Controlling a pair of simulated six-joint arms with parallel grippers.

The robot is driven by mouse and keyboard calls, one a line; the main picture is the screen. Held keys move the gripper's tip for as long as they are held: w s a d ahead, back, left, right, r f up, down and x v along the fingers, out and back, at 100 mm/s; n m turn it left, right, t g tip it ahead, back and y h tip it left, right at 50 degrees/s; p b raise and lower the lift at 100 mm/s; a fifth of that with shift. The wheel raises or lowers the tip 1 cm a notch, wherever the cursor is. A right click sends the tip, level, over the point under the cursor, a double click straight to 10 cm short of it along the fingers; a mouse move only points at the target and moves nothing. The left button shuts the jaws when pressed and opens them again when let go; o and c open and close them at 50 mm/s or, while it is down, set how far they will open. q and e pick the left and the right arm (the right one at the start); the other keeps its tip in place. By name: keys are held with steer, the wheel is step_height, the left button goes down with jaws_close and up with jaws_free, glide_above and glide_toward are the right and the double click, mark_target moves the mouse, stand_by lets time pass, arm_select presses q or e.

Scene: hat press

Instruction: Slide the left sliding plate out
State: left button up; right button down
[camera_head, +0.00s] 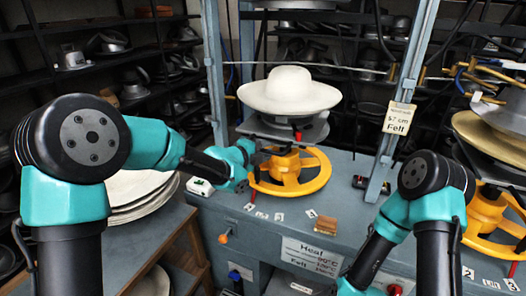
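A cream felt hat (290,90) rests on the middle press, above a grey metal plate (312,130) that appears to be the sliding plate. A small red part shows at the plate's front. A yellow handwheel (303,183) sits below it. My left gripper (264,157) is at the left side of the press, just below the plate's left edge and close to the wheel's upper rim. Its fingers are small and dark, so I cannot tell whether they are open or touching anything. My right arm reaches down past the lower edge; its gripper is out of view.
A second press with a tan hat (498,135) stands at the right. Blue-grey uprights (402,95) flank the middle press. Stacked pale felt discs (135,195) lie on a bench at the left. A small brown block (322,225) and labels lie on the blue-grey bench (262,215).

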arm_select(q)
steer(key=shift+c, duration=0.2)
jaws_close()
stand_by(0.4)
